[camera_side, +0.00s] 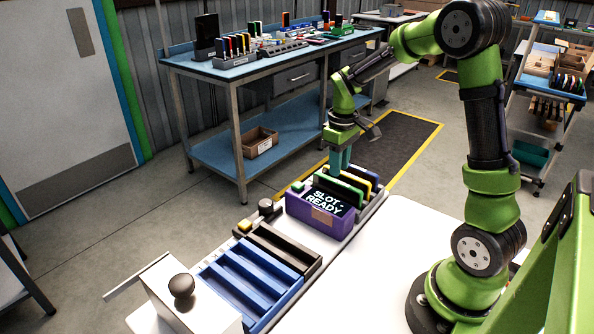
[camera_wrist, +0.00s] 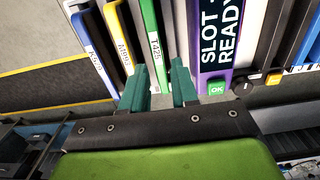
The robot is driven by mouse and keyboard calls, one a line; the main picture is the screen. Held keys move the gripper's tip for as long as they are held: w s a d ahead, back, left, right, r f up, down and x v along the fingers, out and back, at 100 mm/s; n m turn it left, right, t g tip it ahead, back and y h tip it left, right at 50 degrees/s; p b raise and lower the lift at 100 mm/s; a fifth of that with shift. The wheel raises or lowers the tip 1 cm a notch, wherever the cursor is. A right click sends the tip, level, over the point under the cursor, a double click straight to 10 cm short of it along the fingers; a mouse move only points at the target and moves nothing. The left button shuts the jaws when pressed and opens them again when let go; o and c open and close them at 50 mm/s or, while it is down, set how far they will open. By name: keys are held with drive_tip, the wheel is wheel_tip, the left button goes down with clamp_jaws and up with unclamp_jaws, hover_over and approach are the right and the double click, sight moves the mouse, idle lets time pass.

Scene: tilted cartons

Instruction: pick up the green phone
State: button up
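The green phone stands on edge in a row of upright phones, its narrow edge showing in the wrist view (camera_wrist: 153,40) with a white label reading T425. In the side view the green phone (camera_side: 346,189) stands just behind the purple box. My gripper (camera_side: 340,160) points down over the row, and its teal fingers show in the wrist view (camera_wrist: 160,72). The fingers are apart, one on each side of the green phone's near end. Slim gaps seem to show beside the phone; contact is not visible. The phone's lower part is hidden.
A yellow phone (camera_wrist: 121,35) and a blue phone (camera_wrist: 92,45) stand beside it. The purple box (camera_side: 318,214) with a "SLOT READY" screen is on the other side. A blue slotted tray (camera_side: 248,283) and a black knob (camera_side: 181,285) are nearer.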

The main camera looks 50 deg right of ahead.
sight(338, 181)
wheel_tip(338, 181, down, 7)
drive_tip(key=shift+w+d+r, duration=0.1)
drive_tip(key=shift+d+r, duration=0.05)
idle(0.4)
clamp_jaws()
